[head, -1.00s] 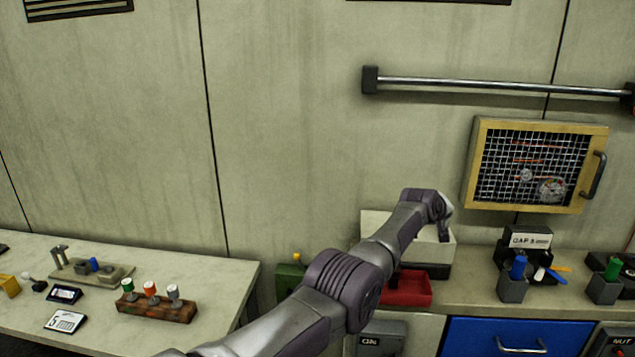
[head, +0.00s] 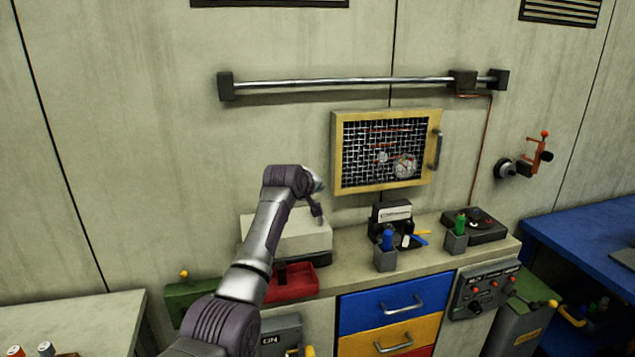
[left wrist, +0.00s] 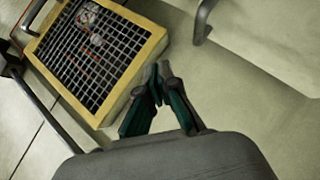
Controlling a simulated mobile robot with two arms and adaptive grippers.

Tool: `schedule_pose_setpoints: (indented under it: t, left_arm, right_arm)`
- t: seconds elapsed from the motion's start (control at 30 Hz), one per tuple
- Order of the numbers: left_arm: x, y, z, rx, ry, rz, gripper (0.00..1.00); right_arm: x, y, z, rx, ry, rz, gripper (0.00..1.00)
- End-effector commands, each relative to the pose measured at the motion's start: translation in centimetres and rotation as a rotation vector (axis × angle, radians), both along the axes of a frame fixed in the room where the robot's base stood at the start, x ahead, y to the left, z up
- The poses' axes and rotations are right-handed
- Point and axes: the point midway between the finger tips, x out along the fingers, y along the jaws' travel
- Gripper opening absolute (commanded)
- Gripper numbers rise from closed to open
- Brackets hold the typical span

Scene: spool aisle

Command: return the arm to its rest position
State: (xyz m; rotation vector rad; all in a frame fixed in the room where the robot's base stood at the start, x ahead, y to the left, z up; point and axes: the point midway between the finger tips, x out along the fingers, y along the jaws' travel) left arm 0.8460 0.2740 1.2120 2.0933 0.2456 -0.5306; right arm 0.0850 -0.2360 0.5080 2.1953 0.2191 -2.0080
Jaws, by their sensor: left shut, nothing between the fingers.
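My left arm (head: 262,245) reaches up from the bottom of the head view, bent at the elbow. My left gripper (head: 319,217) points down in front of the pale box on the counter, small in this view. In the left wrist view the two dark green fingers of the gripper (left wrist: 158,75) are together with nothing between them. They show beside the yellow-framed mesh panel (left wrist: 95,55), with bare wall behind. My right gripper is in neither view.
The counter (head: 345,280) carries a pale box (head: 290,245), a red tray (head: 295,284), a blue pen in a cup (head: 386,250) and a black device (head: 478,228). A metal rail (head: 340,83) and mesh panel (head: 385,152) are on the wall. A blue table (head: 590,235) stands right.

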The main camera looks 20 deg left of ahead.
Motion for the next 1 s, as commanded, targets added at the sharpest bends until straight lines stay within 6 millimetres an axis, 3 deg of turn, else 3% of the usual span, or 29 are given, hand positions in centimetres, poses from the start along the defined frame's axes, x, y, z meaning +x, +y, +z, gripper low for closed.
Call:
schedule_pose_setpoints:
  t: [0.3, 0.47, 0.53, 0.67, 0.77, 0.87, 1.0]
  left_arm:
    - [-2.6, -1.1, 2.6, 0.0, -0.003, 0.001, 0.0]
    - [-2.9, -1.2, 2.8, 0.002, 0.0, 0.0, 0.0]
    - [-3.3, -1.2, 1.9, 0.014, 0.011, -0.004, 0.0]
    - [-5.5, -1.2, -3.2, 0.09, 0.067, -0.036, 0.0]
    - [-9.1, -1.5, -9.2, 0.189, 0.141, -0.088, 0.0]
    - [-14.0, -1.9, -15.1, 0.299, 0.219, -0.159, 0.0]
    - [-22.1, -2.8, -22.2, 0.441, 0.332, -0.283, 0.0]
  right_arm:
    - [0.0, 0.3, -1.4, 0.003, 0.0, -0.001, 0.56]
    - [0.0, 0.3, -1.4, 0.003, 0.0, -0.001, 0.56]
    - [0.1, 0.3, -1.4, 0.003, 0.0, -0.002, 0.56]
    - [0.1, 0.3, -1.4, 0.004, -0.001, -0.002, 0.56]
    - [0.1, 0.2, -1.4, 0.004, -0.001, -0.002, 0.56]
    - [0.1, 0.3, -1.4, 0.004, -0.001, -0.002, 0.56]
    - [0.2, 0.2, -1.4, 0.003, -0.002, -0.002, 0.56]
